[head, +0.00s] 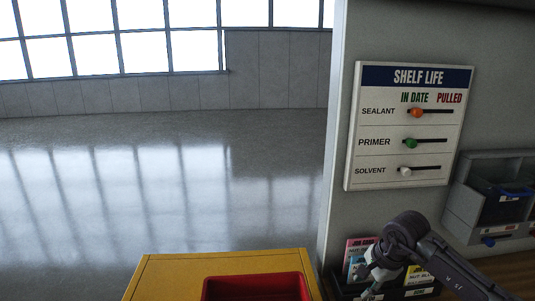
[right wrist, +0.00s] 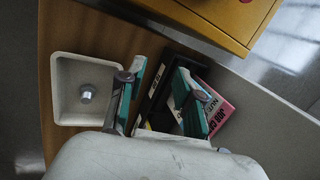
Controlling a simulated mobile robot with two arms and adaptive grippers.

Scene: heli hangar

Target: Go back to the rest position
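My right gripper (head: 372,278) is low at the right in the head view, in front of the card holder (head: 410,294) on the bench. In the right wrist view, the two fingers of my right gripper (right wrist: 160,78) are spread apart with nothing held between them. They are over or close to the dark card holder and its cards; I cannot tell whether they touch. A pink job card (right wrist: 217,108) is just right of the right finger. My left gripper is not in view.
A blue-handled bin (head: 503,206) sits in a grey rack at right. A yellow cabinet (head: 165,272) bears a red tray (head: 256,287). A white dish (right wrist: 68,92) holds a metal piece.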

